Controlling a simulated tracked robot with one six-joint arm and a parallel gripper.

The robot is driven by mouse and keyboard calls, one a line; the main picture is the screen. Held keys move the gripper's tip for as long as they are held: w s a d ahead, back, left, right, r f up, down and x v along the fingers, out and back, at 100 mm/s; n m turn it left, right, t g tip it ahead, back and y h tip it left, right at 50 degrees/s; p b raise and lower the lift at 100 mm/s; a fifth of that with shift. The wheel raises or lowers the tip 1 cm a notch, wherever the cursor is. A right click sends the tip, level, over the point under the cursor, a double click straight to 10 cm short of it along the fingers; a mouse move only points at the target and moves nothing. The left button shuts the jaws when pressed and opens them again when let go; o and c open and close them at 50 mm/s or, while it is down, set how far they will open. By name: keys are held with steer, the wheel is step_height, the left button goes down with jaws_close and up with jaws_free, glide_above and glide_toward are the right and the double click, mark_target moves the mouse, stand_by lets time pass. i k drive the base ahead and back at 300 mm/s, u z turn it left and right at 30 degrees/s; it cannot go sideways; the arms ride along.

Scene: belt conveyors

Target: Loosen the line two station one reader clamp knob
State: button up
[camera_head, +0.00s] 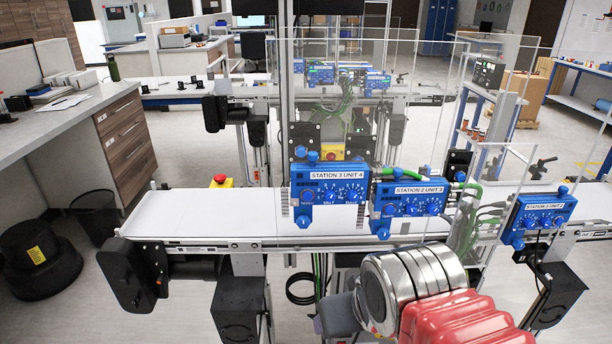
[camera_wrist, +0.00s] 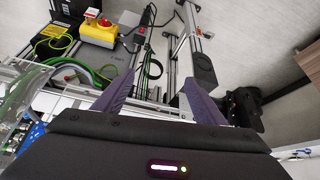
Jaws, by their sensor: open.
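Several blue reader units are clamped along the near white belt in the head view. Their labels seem to read Station 3 Unit 4 (camera_head: 331,186), Station 2 Unit 3 (camera_head: 408,203) and Station 3 Unit 2 (camera_head: 541,214). Small blue knobs show on them, such as one knob (camera_head: 312,156) on top of the left unit. No label reads line two station one, so I cannot tell which knob is meant. My gripper (camera_wrist: 157,84) shows two purple fingers, apart and empty, in the wrist view. They point at the frame and floor area, with no reader knob between them.
The near belt (camera_head: 200,211) runs across the head view, with clear guard panels behind the readers. A yellow box with a red button (camera_wrist: 100,31) and green cables lie beyond my fingers. A second belt line stands farther back. Floor at left is partly free.

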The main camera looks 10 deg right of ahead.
mark_target(518, 245)
steer(key=z, duration=1.75)
